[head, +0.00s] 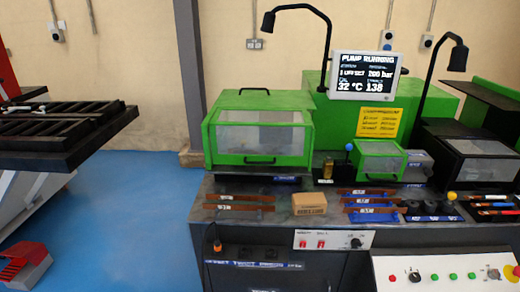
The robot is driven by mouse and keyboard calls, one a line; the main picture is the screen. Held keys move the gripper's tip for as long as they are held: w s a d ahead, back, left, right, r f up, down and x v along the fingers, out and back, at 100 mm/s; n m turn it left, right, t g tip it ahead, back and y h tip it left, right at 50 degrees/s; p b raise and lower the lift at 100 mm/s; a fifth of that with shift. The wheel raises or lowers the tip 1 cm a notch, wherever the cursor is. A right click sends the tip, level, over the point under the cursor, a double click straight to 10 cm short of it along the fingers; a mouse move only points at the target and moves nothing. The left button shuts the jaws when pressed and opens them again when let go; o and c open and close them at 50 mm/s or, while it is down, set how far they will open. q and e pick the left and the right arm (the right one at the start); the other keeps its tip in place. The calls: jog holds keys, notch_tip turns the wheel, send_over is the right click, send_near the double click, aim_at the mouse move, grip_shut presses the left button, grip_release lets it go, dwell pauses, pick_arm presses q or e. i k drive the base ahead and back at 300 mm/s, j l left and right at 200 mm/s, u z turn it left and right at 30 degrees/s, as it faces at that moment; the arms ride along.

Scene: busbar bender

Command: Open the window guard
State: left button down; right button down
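A large green guard with a clear window (262,139) stands on the left of the machine. It looks shut, with a black handle low on its front and another on top. A smaller green guard with a clear window (380,162) sits at the middle right and also looks shut. A black box guard with a clear pane (484,168) stands at the far right. I cannot tell from the picture which one the task calls the window guard. Neither of my grippers is in view, and nothing touches the guards.
Copper bars (240,197), a cardboard box (309,204) and black round dies (430,207) lie on the bench (205,205) before the guards. A monitor (365,76) and bent lamps rise behind.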

aim_at(239, 159)
jog(key=i+l, duration=0.35)
jog(key=l, duration=0.15)
jog(key=i+l+z, duration=0.1)
jog(key=i+l, duration=0.3)
